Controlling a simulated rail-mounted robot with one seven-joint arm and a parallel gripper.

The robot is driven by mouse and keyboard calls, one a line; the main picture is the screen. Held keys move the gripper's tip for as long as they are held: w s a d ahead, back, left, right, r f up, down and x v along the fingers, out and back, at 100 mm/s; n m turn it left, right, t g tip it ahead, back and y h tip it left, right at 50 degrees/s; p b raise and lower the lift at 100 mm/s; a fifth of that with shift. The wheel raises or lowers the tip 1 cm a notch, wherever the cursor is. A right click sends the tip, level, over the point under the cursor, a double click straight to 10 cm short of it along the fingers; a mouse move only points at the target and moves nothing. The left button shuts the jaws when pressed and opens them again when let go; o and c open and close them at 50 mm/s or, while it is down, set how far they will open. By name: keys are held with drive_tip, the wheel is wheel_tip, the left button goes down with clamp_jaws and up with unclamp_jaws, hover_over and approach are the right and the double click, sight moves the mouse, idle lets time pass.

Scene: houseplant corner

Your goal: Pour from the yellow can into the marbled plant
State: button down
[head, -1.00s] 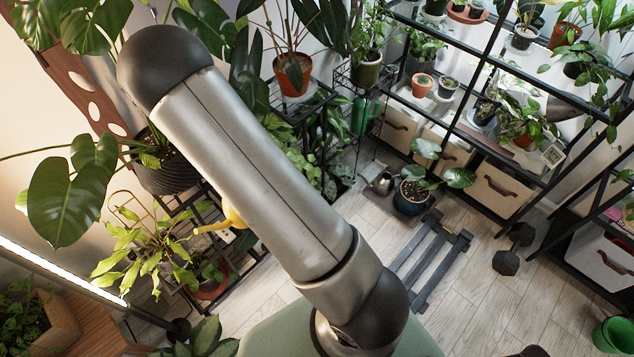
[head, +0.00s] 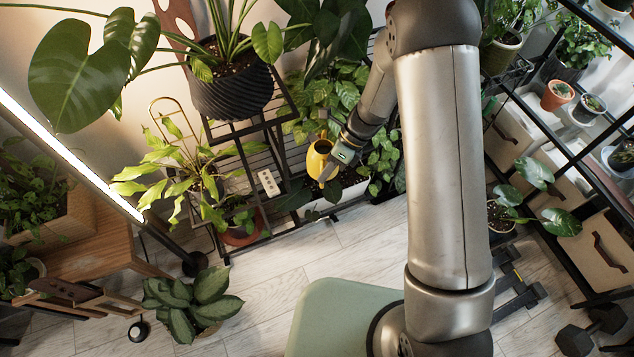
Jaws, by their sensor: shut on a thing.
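The yellow can (head: 318,161) shows left of my arm in the head view, above the lower part of the black plant stand. My gripper (head: 334,163) is shut on its right side and holds it raised and seemingly near upright. My arm partly hides the fingers. A plant with pale-patched, grey-green leaves (head: 536,172) stands on the floor to the right, its pot partly behind my arm. It looks like the marbled plant, but I cannot be sure. The can is well apart from it.
A dark ribbed pot (head: 234,92) stands on the black stand. Leafy plants (head: 340,100) crowd behind the can. A broad-leaved plant (head: 198,303) sits on the floor near a wooden bench (head: 100,245). A dumbbell (head: 590,332) lies at lower right. Floor at lower middle (head: 285,280) is clear.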

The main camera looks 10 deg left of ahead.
drive_tip(key=shift+w+a+f+m, duration=0.1)
drive_tip(key=shift+a+f+m, duration=0.15)
drive_tip(key=shift+a+m, duration=0.1)
drive_tip(key=shift+w+a+f, duration=0.1)
drive_tip(key=shift+w+f, duration=0.05)
drive_tip(key=w+f+b, duration=0.1)
drive_tip(key=w, duration=0.1)
drive_tip(key=w+f+b, duration=0.1)
drive_tip(key=w+f, duration=0.1)
drive_tip(key=shift+w+a+b, duration=0.1)
drive_tip(key=shift+w+b, duration=0.05)
drive_tip(key=shift+b, duration=0.25)
drive_tip(key=shift+w+r+g+p, duration=0.3)
drive_tip(key=shift+r+p, duration=0.25)
drive_tip(key=shift+p, duration=0.1)
drive_tip(key=shift+f+m, duration=0.2)
drive_tip(key=shift+m, duration=0.05)
drive_tip(key=shift+s, duration=0.1)
drive_tip(key=shift+r+g+p, duration=0.5)
drive_tip(key=shift+r, duration=0.05)
drive_tip(key=shift+r+m+g+p, duration=0.3)
drive_tip(key=shift+r+g+p, duration=0.1)
drive_tip(key=shift+p, duration=0.15)
